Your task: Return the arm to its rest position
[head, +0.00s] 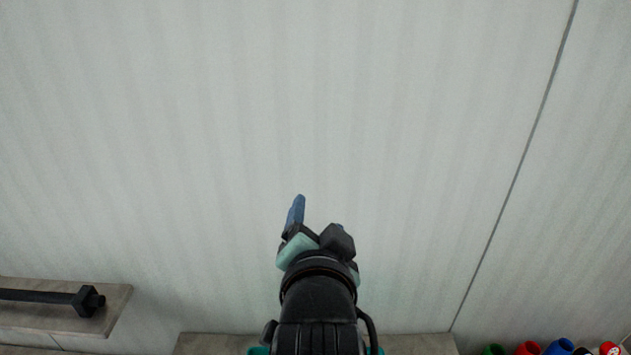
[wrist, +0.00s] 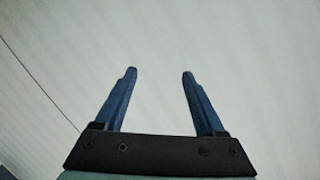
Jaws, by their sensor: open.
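My gripper (wrist: 160,73) shows in the wrist view with two blue fingers spread apart and nothing between them. Beyond the fingers there is only a pale, faintly striped surface. In the head view my arm rises from the bottom centre, and my gripper (head: 318,208) is at its upper end against the same pale surface. One blue finger stands out clearly there; the other is mostly hidden behind the dark gripper body.
A grey-brown ledge (head: 70,318) at the lower left bears a black bar with a block-like end (head: 88,300). Another ledge (head: 215,344) lies behind my arm at the bottom. Several coloured round objects (head: 558,347) show at the bottom right. Around my gripper is clear room.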

